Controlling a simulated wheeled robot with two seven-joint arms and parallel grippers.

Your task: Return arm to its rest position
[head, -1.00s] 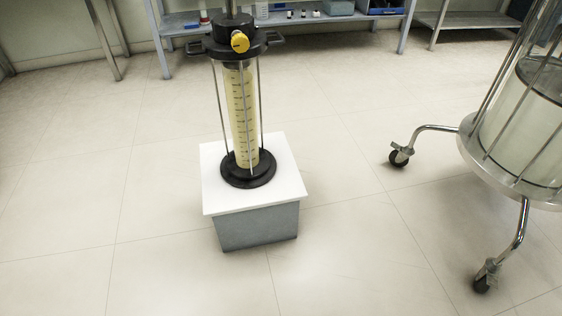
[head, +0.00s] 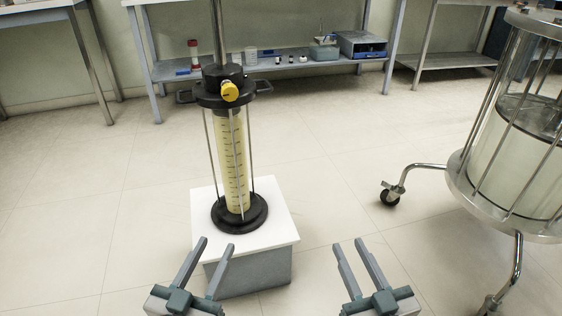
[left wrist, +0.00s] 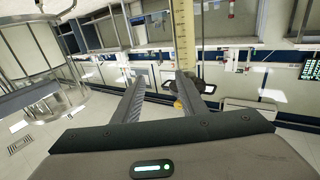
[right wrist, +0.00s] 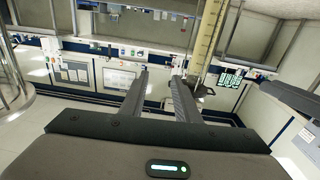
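My left gripper (head: 212,252) is at the bottom of the head view, in front of the white-topped stand. Its fingers are apart with nothing between them; they also show apart in the left wrist view (left wrist: 157,90). My right gripper (head: 352,251) is to the right of the stand. Its fingers are apart and empty, as they are in the right wrist view (right wrist: 157,85). Both grippers appear clear of the column. The packed column (head: 231,165), yellowish with a graduated scale, stands upright on the stand, with a black base and a black head with a yellow knob (head: 230,91).
The white-topped stand (head: 279,232) is on the floor ahead. A wheeled steel frame with a large glass vessel (head: 520,150) stands at the right. Benches with shelves (head: 290,66) line the back wall. Floor is clear between stand and vessel.

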